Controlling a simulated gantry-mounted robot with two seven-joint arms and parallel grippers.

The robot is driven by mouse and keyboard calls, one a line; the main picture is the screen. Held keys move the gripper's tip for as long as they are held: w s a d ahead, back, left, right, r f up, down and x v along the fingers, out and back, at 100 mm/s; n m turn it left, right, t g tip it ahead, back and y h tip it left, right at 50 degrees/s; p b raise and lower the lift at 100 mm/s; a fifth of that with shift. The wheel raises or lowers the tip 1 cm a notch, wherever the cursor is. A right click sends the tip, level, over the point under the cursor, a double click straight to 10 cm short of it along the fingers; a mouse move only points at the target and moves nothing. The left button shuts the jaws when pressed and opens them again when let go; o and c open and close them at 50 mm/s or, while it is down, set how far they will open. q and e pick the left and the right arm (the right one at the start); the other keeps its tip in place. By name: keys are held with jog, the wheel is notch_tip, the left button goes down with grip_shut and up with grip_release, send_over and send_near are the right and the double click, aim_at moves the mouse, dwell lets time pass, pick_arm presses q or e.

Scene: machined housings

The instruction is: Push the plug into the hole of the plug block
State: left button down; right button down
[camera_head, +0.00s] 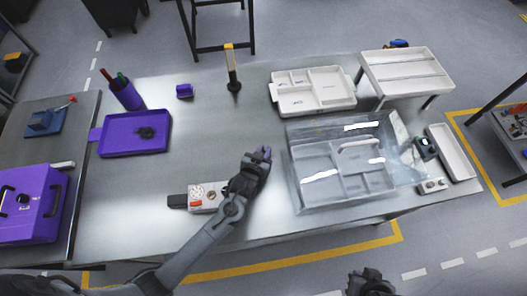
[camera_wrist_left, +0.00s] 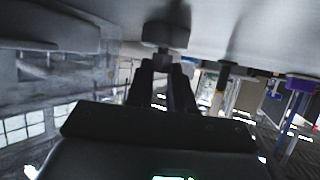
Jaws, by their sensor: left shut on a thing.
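My left gripper (camera_head: 263,156) is over the middle of the table, just left of the clear box. In the left wrist view its dark fingers (camera_wrist_left: 161,70) are close together, shut on a grey piece with a short stem (camera_wrist_left: 163,34), which looks like the plug. In the head view the fingers mostly hide this piece. I cannot pick out the plug block or its hole with certainty. A white block with a red button (camera_head: 203,197) lies beside my left wrist, partly covered by it. My right gripper (camera_head: 370,284) is at the bottom edge, cut off, its jaws unclear.
A clear box with a handle (camera_head: 300,200) stands close right of my left gripper. A white divided tray (camera_head: 284,104) and a white rack (camera_head: 405,65) are behind. A yellow-topped post (camera_head: 231,65), small purple block (camera_head: 184,91) and purple tray (camera_head: 120,148) stand left. The table between is clear.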

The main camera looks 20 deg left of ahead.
pick_arm(q)
jog(key=shift+f, duration=0.4)
dwell(0.3)
jog(key=c, duration=0.9)
grip_release()
